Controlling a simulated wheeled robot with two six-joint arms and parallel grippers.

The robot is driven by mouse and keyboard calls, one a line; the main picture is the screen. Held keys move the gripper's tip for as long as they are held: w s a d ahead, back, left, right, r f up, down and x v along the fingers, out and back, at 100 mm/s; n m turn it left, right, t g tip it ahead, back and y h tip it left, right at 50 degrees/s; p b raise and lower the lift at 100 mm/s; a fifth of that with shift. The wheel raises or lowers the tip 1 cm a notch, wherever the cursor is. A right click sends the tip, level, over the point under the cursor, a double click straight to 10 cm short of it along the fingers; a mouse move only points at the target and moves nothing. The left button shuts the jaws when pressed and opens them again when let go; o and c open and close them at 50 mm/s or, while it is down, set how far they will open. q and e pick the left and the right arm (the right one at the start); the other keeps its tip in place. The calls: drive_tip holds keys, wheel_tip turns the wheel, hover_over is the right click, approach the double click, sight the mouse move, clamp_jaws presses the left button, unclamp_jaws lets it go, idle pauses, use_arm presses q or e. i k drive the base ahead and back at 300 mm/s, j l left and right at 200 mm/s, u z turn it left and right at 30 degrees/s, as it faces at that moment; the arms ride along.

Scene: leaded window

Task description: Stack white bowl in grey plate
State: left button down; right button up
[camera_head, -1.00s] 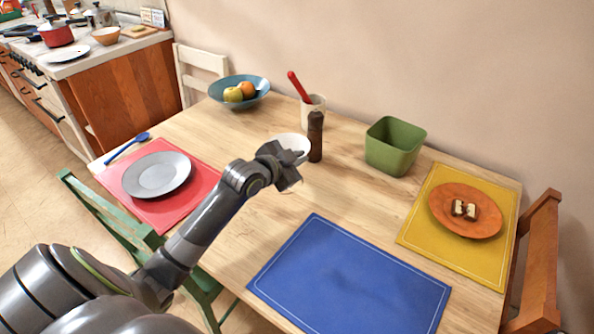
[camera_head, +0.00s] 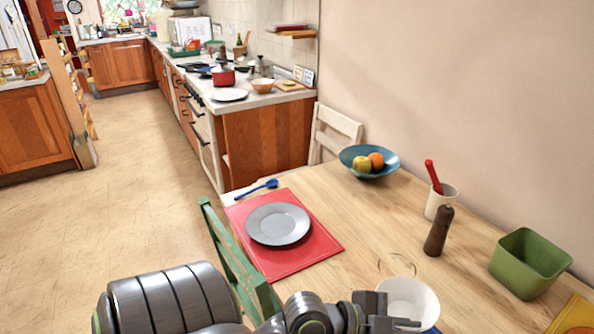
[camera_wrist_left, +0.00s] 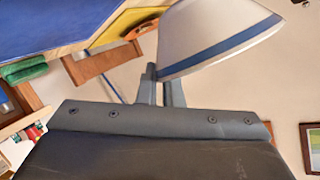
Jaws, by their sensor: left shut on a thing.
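The white bowl (camera_head: 410,296) is at the bottom of the head view, beside my left gripper (camera_head: 385,318). In the left wrist view, the white bowl (camera_wrist_left: 215,35) shows a blue band and is pinched at its edge between the fingers of my left gripper (camera_wrist_left: 160,85), held tilted. The grey plate (camera_head: 278,224) lies on the red placemat (camera_head: 300,262), to the left of the bowl, and looks empty. My right gripper is in neither current view.
A dark pepper mill (camera_head: 438,232), a white cup (camera_head: 440,203) with a red-handled tool and a green bin (camera_head: 528,264) stand on the right. A blue fruit bowl (camera_head: 369,160) is at the back. A blue spoon (camera_head: 257,188) lies by the placemat. A green chair (camera_head: 236,262) is in front.

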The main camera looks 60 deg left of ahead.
sight(278, 225)
drive_tip(key=k+j+z, duration=0.3)
drive_tip(key=j+z, duration=0.15)
drive_tip(key=j, duration=0.65)
drive_tip(key=k+j+z, duration=0.4)
drive_tip(key=j, duration=0.65)
drive_tip(key=k+j+z, duration=0.45)
drive_tip(key=k+j, duration=0.15)
drive_tip(key=j, duration=0.25)
drive_tip(key=k+j+z, duration=0.45)
drive_tip(key=k+j, duration=0.2)
